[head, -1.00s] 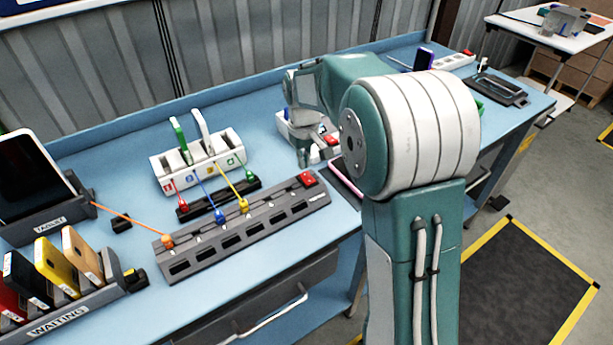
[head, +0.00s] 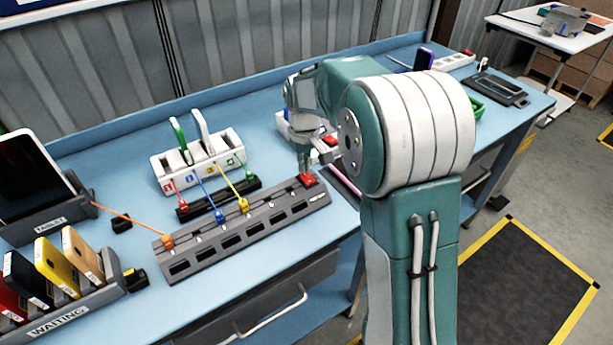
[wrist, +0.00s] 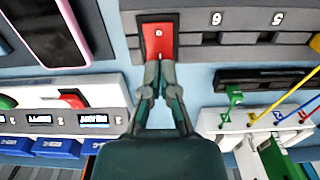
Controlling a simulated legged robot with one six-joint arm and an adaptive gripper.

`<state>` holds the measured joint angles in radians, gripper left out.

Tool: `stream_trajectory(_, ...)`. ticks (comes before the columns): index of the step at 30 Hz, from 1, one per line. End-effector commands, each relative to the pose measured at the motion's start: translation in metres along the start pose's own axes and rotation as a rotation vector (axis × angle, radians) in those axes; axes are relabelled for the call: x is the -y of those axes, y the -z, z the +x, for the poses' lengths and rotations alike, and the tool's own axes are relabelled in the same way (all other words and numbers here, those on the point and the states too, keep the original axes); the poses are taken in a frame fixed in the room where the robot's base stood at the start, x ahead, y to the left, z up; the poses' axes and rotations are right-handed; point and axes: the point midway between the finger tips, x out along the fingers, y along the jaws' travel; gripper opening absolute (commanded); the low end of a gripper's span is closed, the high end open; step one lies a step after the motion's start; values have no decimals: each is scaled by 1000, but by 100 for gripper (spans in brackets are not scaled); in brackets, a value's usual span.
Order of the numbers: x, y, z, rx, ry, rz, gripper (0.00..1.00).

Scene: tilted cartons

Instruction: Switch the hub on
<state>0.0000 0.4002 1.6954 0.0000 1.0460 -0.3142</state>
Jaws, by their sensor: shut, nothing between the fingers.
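The hub (head: 262,229) is a long dark grey strip with a row of sockets, lying on the blue bench. A red rocker switch (head: 309,180) sits at its right end and also shows large in the wrist view (wrist: 158,36). My gripper (head: 304,173) points down at this switch with its fingers together and empty. In the wrist view the fingertips (wrist: 159,66) overlap the switch's near edge. I cannot tell whether they touch it. Orange, blue and yellow plugs (head: 244,205) are on cables at the hub.
A white box (head: 203,160) with coloured cables stands behind the hub. A white unit with displays and a red button (wrist: 72,99) lies near my gripper. A phone (wrist: 45,30) lies beside it. A tablet (head: 30,175) and several upright phones (head: 55,265) stand at left.

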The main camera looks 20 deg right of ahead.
Motion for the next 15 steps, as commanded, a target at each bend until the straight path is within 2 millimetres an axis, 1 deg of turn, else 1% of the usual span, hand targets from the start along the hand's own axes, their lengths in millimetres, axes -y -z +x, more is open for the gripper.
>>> stream_trajectory(15, 0, 0, 7, 0, 0, 0, 0)
